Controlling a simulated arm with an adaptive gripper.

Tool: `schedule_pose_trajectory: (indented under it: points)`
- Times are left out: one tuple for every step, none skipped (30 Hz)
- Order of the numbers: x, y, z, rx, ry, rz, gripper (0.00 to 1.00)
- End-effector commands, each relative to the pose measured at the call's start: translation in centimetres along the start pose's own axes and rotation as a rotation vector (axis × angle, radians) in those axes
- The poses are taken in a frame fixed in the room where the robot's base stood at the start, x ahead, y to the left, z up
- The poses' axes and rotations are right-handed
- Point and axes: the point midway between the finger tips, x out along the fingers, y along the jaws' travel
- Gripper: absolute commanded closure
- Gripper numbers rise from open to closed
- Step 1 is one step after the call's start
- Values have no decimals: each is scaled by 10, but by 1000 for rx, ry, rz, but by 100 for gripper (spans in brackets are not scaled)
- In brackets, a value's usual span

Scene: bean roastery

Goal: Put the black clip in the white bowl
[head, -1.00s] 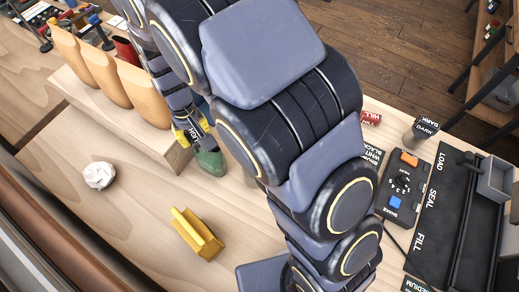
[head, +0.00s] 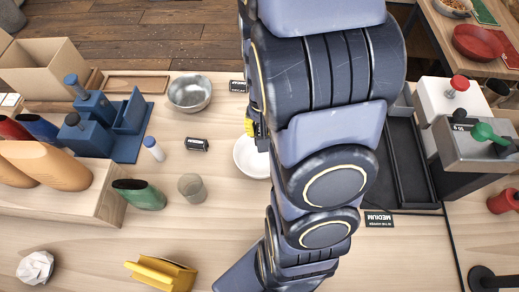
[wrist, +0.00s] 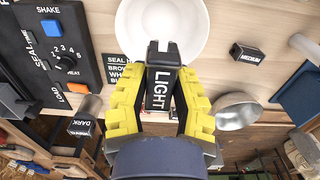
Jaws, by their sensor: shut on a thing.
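My gripper (wrist: 160,95) has yellow-padded fingers shut on a black clip (wrist: 159,84) with the word LIGHT on it. In the wrist view the clip's forked far end overlaps the near rim of the white bowl (wrist: 126,40); its height above the bowl is hard to tell. In the head view the white bowl (head: 241,157) lies on the table, partly covered by my arm. Only a yellow finger of my gripper (head: 250,128) shows there, just behind the bowl, and the held clip is hidden or too small to make out.
A black labelled block (head: 197,144) lies left of the white bowl, and another (head: 237,86) lies behind it. A metal bowl (head: 190,92), a clear cup (head: 191,187) and a green scoop (head: 140,194) stand to the left. A black tray (head: 408,165) is right of my arm.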

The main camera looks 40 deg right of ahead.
Motion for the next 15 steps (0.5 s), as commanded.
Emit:
schedule_pose_trajectory:
  points:
    - [10, -2, 2, -7, -8, 1, 94]
    - [15, -2, 2, -8, -10, 2, 94]
    - [21, -2, 2, -8, -11, 2, 94]
    - [25, -2, 2, -9, -10, 2, 94]
    - [28, -2, 2, -9, -7, 2, 94]
    - [35, -2, 2, -9, -8, 2, 94]
    - [39, -2, 2, -9, -9, 2, 94]
    - [43, -2, 2, -10, -9, 2, 94]
    - [47, -2, 1, -10, -7, 2, 94]
    - [49, -3, 1, -10, -5, 1, 94]
    - [51, -3, 1, -10, -4, 1, 94]
    - [54, -3, 1, -10, -4, 1, 94]
    - [55, -3, 1, -10, -4, 1, 94]
    - [57, -3, 1, -11, -4, 1, 94]
    - [60, -3, 1, -11, -5, 0, 94]
